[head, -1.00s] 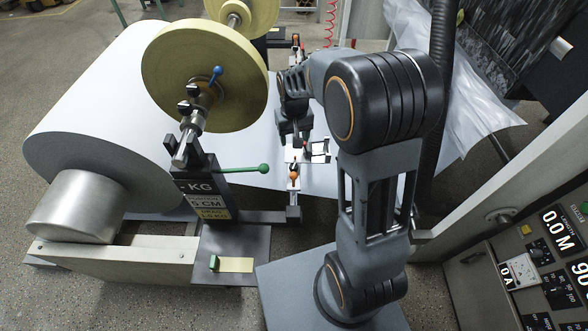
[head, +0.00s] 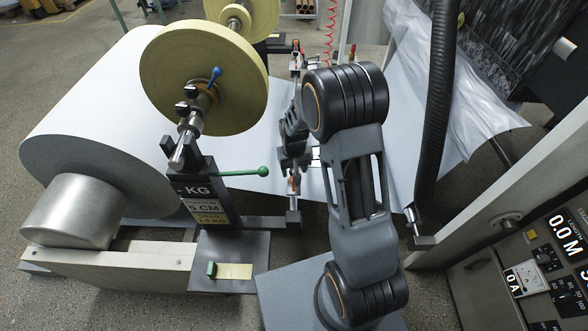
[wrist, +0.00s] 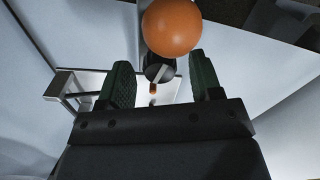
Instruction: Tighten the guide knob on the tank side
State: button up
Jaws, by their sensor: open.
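An orange ball-shaped knob (wrist: 171,27) sits large at the top of the wrist view, on a dark mount. My gripper (wrist: 162,78) is open, with its two dark green fingers apart below the knob in the picture. Nothing is clamped between them, and the knob appears beyond the fingertips. A small orange part (wrist: 153,88) shows deeper, in the gap between the fingers. In the head view, an orange knob (head: 293,186) shows at the near guide, mostly covered by my gripper (head: 288,168). I cannot tell whether they touch.
A white paper roll (head: 95,110) and a yellow tape roll (head: 200,75) stand left. A green-tipped lever (head: 263,171) sticks out close to my arm's left. A control panel (head: 555,265) and a black hose (head: 432,120) are on the right.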

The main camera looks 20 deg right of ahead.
jog(key=shift+f, duration=0.1)
jog(key=c, duration=0.9)
jog(key=shift+m, duration=0.3)
jog(key=m, duration=0.3)
jog(key=shift+m, duration=0.4)
jog(key=m, duration=0.3)
jog(key=shift+m, duration=0.3)
jog(key=m, duration=0.3)
jog(key=shift+m, duration=2.3)
